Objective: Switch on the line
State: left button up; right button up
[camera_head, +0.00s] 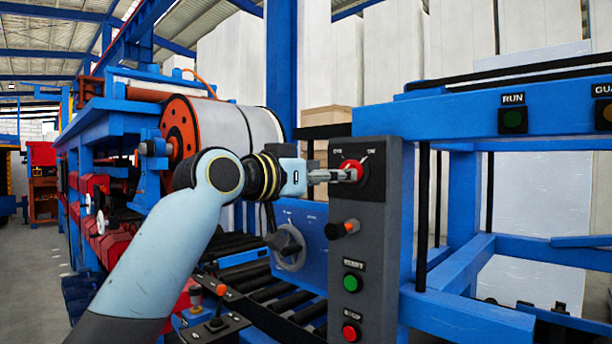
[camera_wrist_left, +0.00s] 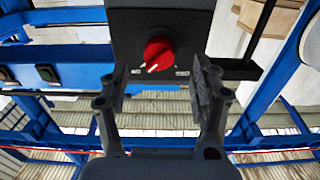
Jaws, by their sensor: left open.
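A red rotary switch (camera_head: 352,170) sits at the top of a grey control panel (camera_head: 372,243). Two small labels stand above it in the head view, too small to read surely. The red knob also shows in the left wrist view (camera_wrist_left: 158,53), its white mark slanting to the lower left there, towards one label. My left gripper (camera_head: 345,174) points at the knob from the left. In the left wrist view its fingers (camera_wrist_left: 159,88) are apart, one on each side of the knob, with gaps visible and no contact clear. My right gripper is not in view.
Below the switch are an orange-tipped selector (camera_head: 347,227), a green start button (camera_head: 351,283) and a red stop button (camera_head: 351,332). A handwheel (camera_head: 288,246) is close under my left wrist. Blue frame beams (camera_head: 490,110) stand right; a dark RUN lamp (camera_head: 513,119) is on one.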

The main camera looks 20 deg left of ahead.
pick_arm(q)
jog(key=v, duration=0.7)
jog(key=shift+s, duration=0.15)
